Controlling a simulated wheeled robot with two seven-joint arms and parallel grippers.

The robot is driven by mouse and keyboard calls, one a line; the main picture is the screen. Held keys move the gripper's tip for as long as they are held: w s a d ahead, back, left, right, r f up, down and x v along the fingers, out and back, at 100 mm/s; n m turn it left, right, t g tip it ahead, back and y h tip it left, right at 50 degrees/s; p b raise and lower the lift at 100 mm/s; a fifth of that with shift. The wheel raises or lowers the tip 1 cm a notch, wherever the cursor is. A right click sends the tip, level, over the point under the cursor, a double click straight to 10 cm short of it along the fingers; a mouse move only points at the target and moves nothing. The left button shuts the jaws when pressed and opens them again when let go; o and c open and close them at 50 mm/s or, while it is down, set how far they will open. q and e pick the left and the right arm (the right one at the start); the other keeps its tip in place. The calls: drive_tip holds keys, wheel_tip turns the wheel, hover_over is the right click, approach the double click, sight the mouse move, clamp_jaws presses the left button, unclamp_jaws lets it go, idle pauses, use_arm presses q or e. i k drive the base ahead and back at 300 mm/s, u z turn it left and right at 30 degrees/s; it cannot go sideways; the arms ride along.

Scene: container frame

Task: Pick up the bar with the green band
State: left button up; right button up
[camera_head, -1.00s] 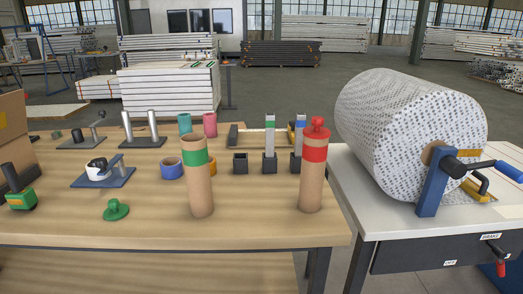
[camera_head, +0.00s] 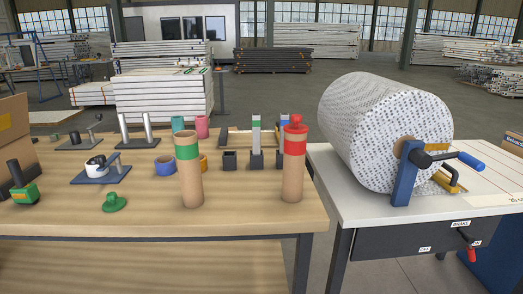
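A slim grey bar with a green band (camera_head: 256,140) stands upright in a small black block (camera_head: 256,160) towards the back of the wooden table. A similar bar with a blue band (camera_head: 284,120) stands to its right, mostly hidden behind a brown tube with a red band and red knob (camera_head: 293,170). A thicker brown tube with a green band (camera_head: 190,180) stands upright nearer the front. Neither of my grippers is in view.
The wooden table (camera_head: 240,215) also holds an empty black block (camera_head: 229,160), blue tape (camera_head: 165,166), a green knob (camera_head: 114,202) and metal stands. At right, a white table (camera_head: 345,200) carries a large patterned roll (camera_head: 370,130). The wooden table's front strip is mostly clear.

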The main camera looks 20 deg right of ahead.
sight(256, 118)
drive_tip(key=z, duration=3.15)
drive_tip(key=i, duration=0.1)
drive_tip(key=u, duration=2.25)
drive_tip(key=i, duration=0.4)
drive_tip(key=u, duration=1.25)
